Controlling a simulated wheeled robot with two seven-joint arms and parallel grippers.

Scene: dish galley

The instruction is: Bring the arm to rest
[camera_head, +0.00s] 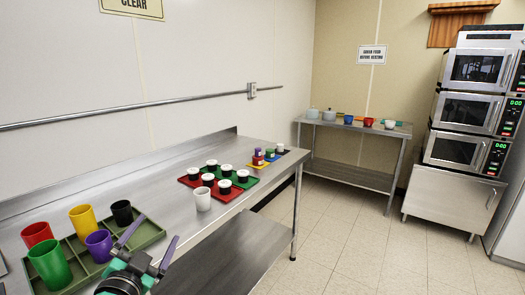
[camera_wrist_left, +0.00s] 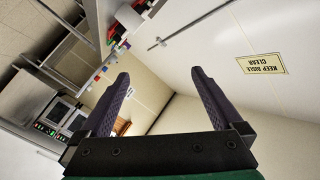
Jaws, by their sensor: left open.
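My left gripper (camera_head: 149,246) is at the lower left of the head view, with its two purple fingers spread apart and nothing between them. It is over or just in front of the near right part of a green compartment tray (camera_head: 147,237) on the steel table; I cannot tell its exact height. The same gripper also fills the lower middle of the left wrist view (camera_wrist_left: 163,85), open and empty, with wall and ceiling beyond it. My right gripper is in neither view.
The green tray holds red, yellow, green, purple and black (camera_head: 122,212) cups. A white cup (camera_head: 202,198) stands beside red and green trays (camera_head: 232,191) of dark, white-topped cups. A second steel table (camera_head: 352,129) and stacked ovens (camera_head: 465,110) stand farther back. The tiled floor is clear.

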